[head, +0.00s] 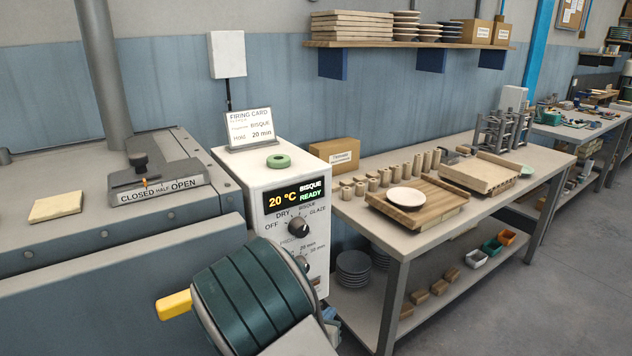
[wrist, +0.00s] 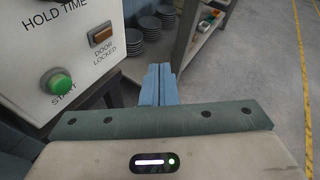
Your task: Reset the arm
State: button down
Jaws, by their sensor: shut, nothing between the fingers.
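My gripper (wrist: 155,88) shows in the wrist view as two blue fingers, pressed together with nothing between them. They are in front of the lower shelf and the floor, to the right of the white control box (head: 272,182). The green START button (wrist: 60,85) and the DOOR LOCKED lamp (wrist: 103,36) are to the left of the fingers, apart from them. In the head view my dark teal arm fills the bottom centre and hides the lower part of the box. The box display (head: 297,196) reads 20 °C, BISQUE, READY.
The kiln top (head: 45,155) is at the left; a yellow handle (head: 174,305) shows beside my arm. The workbench (head: 380,225) at the right carries a bowl, boards and several small cylinders. Stacked plates (head: 353,268) stand on its lower shelf. The floor (head: 540,300) at the right is clear.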

jog(key=s+d+r+m+g+h+p, duration=0.1)
jog(key=s+d+r+m+g, duration=0.45)
jog(key=d+m, duration=0.3)
jog(key=s+d+r+m+g+h+p, duration=0.1)
jog(key=s+d+r+m+g+h, duration=0.1)
jog(key=s+d+r+m+g, duration=0.5)
jog(key=s+a+r+m+t+y, duration=0.1)
jog(key=s+r+m+y, duration=0.2)
jog(key=s+m, duration=0.3)
jog(key=s+a+r+m+t+y+p, duration=0.1)
jog(key=s+r+m+y, duration=0.3)
jog(key=m, duration=0.8)
jog(key=shift+s+a+r+y+p, duration=0.15)
jog(key=shift+s+a+y+p, duration=0.2)
jog(key=shift+s+y, duration=0.85)
jog(key=shift+s, duration=0.2)
